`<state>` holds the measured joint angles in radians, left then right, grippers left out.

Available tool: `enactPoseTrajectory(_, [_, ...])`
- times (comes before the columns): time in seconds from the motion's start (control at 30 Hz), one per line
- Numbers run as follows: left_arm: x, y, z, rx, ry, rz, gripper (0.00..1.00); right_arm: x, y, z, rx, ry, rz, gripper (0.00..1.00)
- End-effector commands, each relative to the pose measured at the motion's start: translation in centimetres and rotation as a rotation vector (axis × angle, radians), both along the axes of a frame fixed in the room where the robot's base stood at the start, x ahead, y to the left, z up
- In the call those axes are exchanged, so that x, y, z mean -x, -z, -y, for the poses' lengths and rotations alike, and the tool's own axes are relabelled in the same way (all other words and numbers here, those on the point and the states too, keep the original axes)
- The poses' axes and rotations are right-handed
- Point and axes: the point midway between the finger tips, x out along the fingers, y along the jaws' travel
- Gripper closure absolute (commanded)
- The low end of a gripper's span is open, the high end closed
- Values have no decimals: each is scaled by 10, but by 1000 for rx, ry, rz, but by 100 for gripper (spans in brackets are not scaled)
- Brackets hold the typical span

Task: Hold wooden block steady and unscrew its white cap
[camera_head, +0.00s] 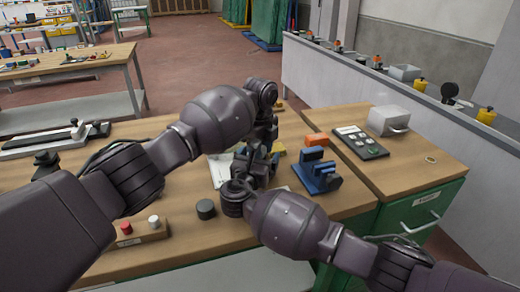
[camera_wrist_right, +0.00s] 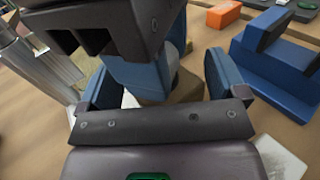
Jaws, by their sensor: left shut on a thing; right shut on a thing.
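My two grippers meet above the middle of the wooden table in the head view. My right gripper (camera_head: 252,180) is shut on a brown wooden block, mostly hidden there. In the right wrist view, the block (camera_wrist_right: 184,88) shows between the blue finger pads of my right gripper (camera_wrist_right: 160,80). My left gripper (camera_head: 262,152) comes down over the block's top. Its dark body and blue fingers (camera_wrist_right: 140,78) fill the upper middle of the wrist view. It is shut, apparently on the white cap, which its fingers hide.
A wooden base with red and white knobs (camera_head: 140,234) and a dark round puck (camera_head: 206,208) lie at the front. A blue fixture (camera_head: 317,172) and an orange block (camera_head: 316,140) lie right of the grippers. A green-fronted cabinet (camera_head: 425,208) adjoins the table.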

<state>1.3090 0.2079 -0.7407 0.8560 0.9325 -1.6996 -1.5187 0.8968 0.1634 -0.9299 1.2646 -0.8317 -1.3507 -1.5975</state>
Motion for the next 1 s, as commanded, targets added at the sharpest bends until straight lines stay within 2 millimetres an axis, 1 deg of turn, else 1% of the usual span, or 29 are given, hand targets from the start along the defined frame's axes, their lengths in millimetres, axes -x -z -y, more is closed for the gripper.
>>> enactPoseTrajectory(0.1, [0,0,1,2,-170,-2,90,0,0,0,0,0,0,76])
enactPoseTrajectory(0.6, [1,0,1,1,-911,-2,90,0,0,0,0,-1,0,76])
enactPoseTrajectory(0.7, [1,0,1,1,-1021,-2,90,0,0,0,0,-1,0,76])
enactPoseTrajectory(0.8, [0,-1,1,1,-1091,-2,90,0,0,0,0,-1,0,76])
enactPoseTrajectory(1.0, [0,-1,0,1,-1124,-2,90,0,0,0,0,-1,0,76])
